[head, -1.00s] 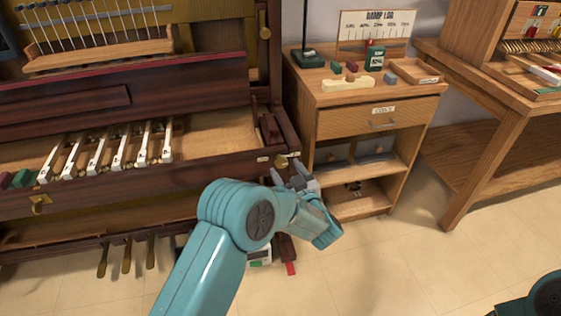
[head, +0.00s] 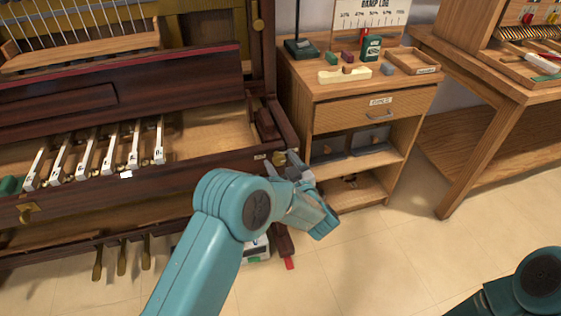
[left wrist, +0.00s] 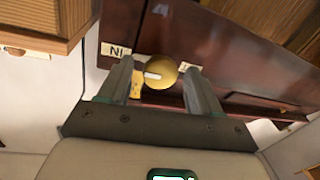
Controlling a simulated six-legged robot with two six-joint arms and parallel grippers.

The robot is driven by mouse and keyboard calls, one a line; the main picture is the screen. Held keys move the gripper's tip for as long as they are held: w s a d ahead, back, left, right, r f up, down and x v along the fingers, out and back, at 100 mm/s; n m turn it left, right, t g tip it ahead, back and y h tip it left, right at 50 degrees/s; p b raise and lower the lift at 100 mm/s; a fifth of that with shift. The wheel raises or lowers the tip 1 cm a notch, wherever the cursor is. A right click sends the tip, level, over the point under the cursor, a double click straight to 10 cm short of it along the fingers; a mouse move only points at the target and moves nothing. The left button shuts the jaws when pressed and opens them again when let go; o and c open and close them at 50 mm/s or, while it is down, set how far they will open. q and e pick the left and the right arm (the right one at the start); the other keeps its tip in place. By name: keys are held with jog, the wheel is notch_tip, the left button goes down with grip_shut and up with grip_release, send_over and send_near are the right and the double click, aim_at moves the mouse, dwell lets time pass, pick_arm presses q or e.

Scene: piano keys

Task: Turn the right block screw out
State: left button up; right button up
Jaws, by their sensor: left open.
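The right block screw (left wrist: 160,72) is a round brass knob with a pale mark, on the dark reddish wood front of the piano. In the left wrist view it lies between the two fingers of my open left gripper (left wrist: 161,86). I cannot tell whether the fingers touch it. In the head view my left gripper (head: 293,160) is at the right end of the piano's front rail and largely hides this screw. The dark right block (head: 266,124) stands above it at the end of the keybed. My right gripper is out of view.
A brass screw (head: 27,213) shows at the left of the front rail. Several keys (head: 110,150) lie in the keybed. A wooden cabinet (head: 350,105) stands close to the right of my left gripper. A workbench (head: 490,85) is farther right. Floor is open in front.

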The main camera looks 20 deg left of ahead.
pick_arm(q)
jog(key=c, duration=1)
jog(key=shift+c, duration=0.2)
jog(key=shift+f, duration=0.1)
